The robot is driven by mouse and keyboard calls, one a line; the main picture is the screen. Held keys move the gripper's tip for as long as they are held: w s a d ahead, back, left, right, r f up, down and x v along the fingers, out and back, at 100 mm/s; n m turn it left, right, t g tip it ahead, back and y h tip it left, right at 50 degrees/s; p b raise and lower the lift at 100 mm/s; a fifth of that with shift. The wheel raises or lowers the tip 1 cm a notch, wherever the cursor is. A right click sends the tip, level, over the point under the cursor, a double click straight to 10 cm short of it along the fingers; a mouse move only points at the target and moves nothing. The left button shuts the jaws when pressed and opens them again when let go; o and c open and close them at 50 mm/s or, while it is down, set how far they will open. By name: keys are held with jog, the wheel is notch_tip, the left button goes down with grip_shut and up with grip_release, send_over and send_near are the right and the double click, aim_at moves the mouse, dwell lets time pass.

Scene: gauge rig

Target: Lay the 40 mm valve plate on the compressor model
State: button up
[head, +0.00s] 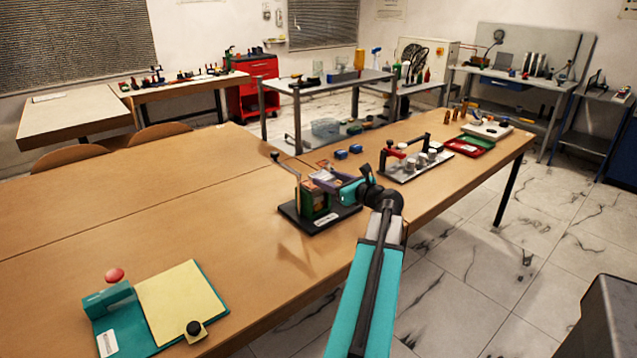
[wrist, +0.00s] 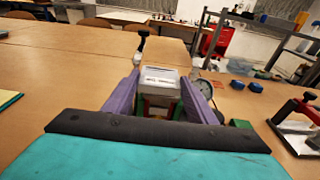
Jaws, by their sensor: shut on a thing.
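The compressor model (head: 315,212) appears to be the green and red block on a black base, with a black-knobbed lever, on the wooden table. Its green and red parts (wrist: 160,104) also show low between my fingers in the wrist view. My gripper (head: 328,182) is over the top of it. In the wrist view my gripper (wrist: 166,88) has a purple finger on each side of a pale grey piece with a white label (wrist: 160,78), seemingly the valve plate, and is shut on it. I cannot tell whether the piece touches the model.
A dial gauge (wrist: 211,64) is just right of my fingers. Blue blocks (head: 348,152) and a red-handled rig (head: 410,163) stand beyond to the right. A teal stand with a yellow pad (head: 182,300) lies at front left. The table between is clear.

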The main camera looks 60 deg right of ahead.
aim_at(324, 174)
jog(key=x, duration=0.4)
jog(key=d+x, duration=0.1)
jog(key=x, duration=0.1)
jog(key=shift+w+d+r, duration=0.2)
jog(key=shift+w, duration=0.05)
jog(key=shift+f+p, duration=0.35)
jog(key=shift+f, duration=1.45)
jog(key=shift+f, duration=0.15)
jog(key=o, duration=0.9)
jog(key=shift+r, duration=0.2)
